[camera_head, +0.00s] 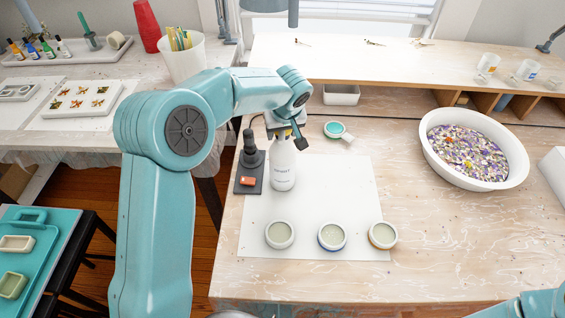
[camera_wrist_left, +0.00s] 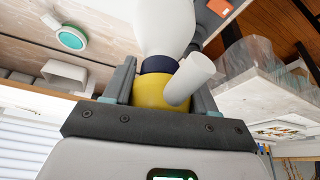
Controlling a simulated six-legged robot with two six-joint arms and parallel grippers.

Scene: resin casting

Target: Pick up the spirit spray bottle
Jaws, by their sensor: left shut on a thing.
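The spirit spray bottle (camera_head: 283,172) is a white bottle with small dark lettering. It is upright over the back left of a white sheet (camera_head: 330,190); I cannot tell whether its base touches the sheet. My left gripper (camera_head: 282,134) is at its top, shut on the spray head. In the left wrist view the gripper (camera_wrist_left: 162,88) has a finger on each side of the yellow head, with a dark collar and the white bottle body (camera_wrist_left: 166,28) beyond. A white tube-shaped part sticks out beside the head. My right gripper is not in view.
A dark stand (camera_head: 249,160) with an orange block is close left of the bottle. Three round moulds (camera_head: 332,236) line the sheet's front. A teal-topped round item (camera_head: 334,129) lies behind right. A large white bowl of petals (camera_head: 430,150) is at right; table between is clear.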

